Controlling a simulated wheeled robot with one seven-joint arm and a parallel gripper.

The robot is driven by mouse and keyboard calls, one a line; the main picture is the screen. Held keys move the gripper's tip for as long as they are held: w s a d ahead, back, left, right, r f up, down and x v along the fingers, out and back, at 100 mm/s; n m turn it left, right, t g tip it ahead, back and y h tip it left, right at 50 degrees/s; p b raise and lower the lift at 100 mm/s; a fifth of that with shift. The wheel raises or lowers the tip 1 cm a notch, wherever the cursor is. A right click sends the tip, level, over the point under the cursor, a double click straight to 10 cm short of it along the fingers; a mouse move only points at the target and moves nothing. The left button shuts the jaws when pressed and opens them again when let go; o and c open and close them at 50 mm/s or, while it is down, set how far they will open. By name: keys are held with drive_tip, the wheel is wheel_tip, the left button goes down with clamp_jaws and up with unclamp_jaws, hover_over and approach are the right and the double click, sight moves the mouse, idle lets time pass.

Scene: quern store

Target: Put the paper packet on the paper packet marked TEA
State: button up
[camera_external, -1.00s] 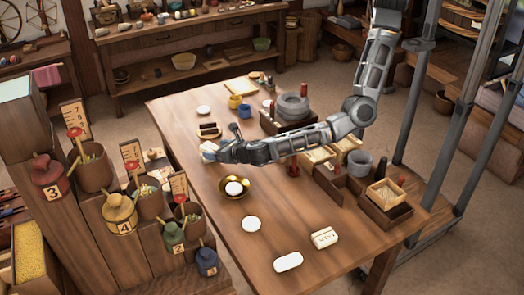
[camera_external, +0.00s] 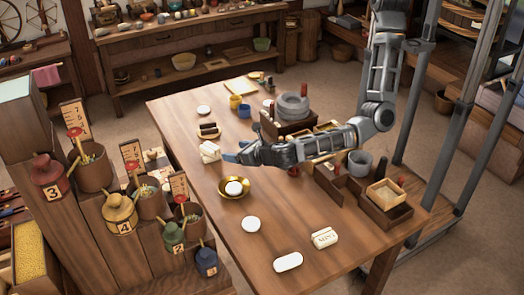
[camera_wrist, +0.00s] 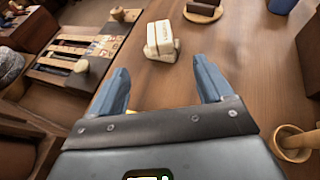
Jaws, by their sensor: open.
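Two white paper packets stand together at the table's left edge, the upper packet (camera_external: 208,147) appearing to rest on the lower packet (camera_external: 212,157). In the wrist view the upper packet (camera_wrist: 161,34) has dark marks on its face, too small to read, and the lower packet (camera_wrist: 164,54) shows beneath it. Another white packet (camera_external: 325,238) with dark lettering I cannot read surely lies near the front right. My gripper (camera_external: 229,157) is open and empty, to the right of the stacked pair and apart from it. Its two blue fingers (camera_wrist: 160,66) point towards the pair in the wrist view.
A brass bowl (camera_external: 234,195) with a white round thing stands just in front of my gripper. A dark block (camera_external: 208,130) lies behind the pair, with yellow (camera_external: 235,101) and blue (camera_external: 244,111) cups beyond. Wooden boxes (camera_external: 385,205) crowd the right side.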

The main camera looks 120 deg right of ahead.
drive_tip(key=s+d+r+n+t+h, duration=0.2)
drive_tip(key=s+d+r+n+t, duration=0.2)
drive_tip(key=d+r+n+t, duration=0.3)
drive_tip(key=s+d+r+n+t+h, duration=0.3)
drive_tip(key=s+d+r+n+t, duration=0.1)
drive_tip(key=d+r+n, duration=0.5)
drive_tip(key=s+a+f+n+y, duration=0.1)
drive_tip(key=s+a+n+y, duration=0.5)
drive_tip(key=s+n, duration=0.5)
drive_tip(key=s+a+f+n+y, duration=0.1)
drive_tip(key=s+a+n+y, duration=0.4)
drive_tip(key=s+a+n, duration=0.3)
drive_tip(key=s+a+n+g+y, duration=0.1)
drive_tip(key=s+a+n+y, duration=0.5)
drive_tip(key=s+n, duration=0.8)
drive_tip(key=s+a, duration=0.1)
drive_tip(key=s, duration=0.2)
drive_tip(key=shift+f+n+y, duration=0.3)
drive_tip(key=shift+f, duration=0.1)
